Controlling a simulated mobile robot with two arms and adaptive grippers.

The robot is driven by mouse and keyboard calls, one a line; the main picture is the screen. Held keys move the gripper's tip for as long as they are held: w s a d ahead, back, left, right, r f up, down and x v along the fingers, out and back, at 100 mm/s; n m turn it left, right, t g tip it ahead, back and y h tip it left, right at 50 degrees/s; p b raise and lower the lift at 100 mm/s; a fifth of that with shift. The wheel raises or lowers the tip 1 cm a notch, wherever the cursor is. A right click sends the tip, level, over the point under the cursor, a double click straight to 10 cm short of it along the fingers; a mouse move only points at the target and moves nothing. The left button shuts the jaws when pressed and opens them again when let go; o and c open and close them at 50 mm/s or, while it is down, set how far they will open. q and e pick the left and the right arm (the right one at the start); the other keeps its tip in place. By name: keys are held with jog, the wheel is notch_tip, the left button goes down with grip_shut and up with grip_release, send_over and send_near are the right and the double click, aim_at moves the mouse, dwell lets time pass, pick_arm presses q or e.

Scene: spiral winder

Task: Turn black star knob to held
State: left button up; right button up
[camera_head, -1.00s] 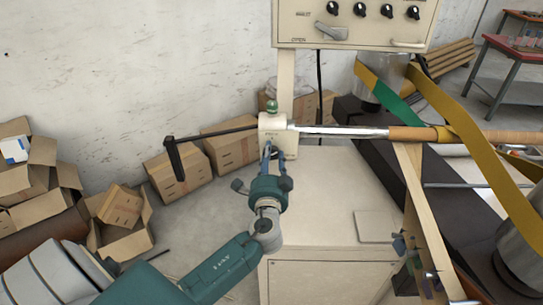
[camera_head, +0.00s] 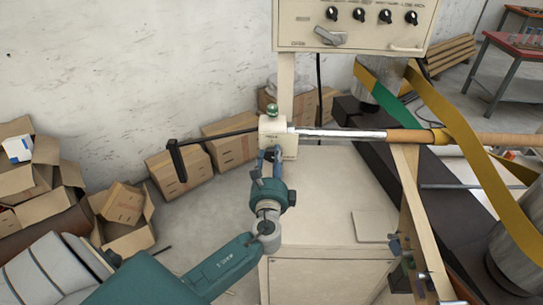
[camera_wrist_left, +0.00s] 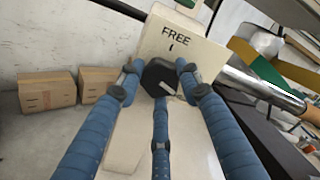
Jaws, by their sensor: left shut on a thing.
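The black star knob (camera_wrist_left: 158,76) is on the front of a cream housing (camera_wrist_left: 183,40). The word FREE and a short tick stand above it in the left wrist view. A pale mark on the knob sits at its lower right side. The housing also shows in the head view (camera_head: 272,129), with a green button (camera_head: 271,109) on top. No HELD label is readable. My right gripper is out of view.
A shiny shaft (camera_head: 345,134) runs right from the housing, and a black crank handle (camera_head: 177,158) reaches left. A control panel (camera_head: 355,25) hangs above. Yellow straps (camera_head: 450,110) cross at the right. Cardboard boxes (camera_head: 120,205) lie on the floor at left.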

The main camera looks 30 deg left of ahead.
pick_arm(q)
jog(key=shift+m, duration=0.7)
jog(key=shift+a+p, duration=0.1)
jog(key=shift+p, duration=0.2)
jog(key=o, duration=1.1)
jog(key=shift+o, duration=0.2)
jog(key=shift+s, duration=0.1)
jog(key=v, duration=1.2)
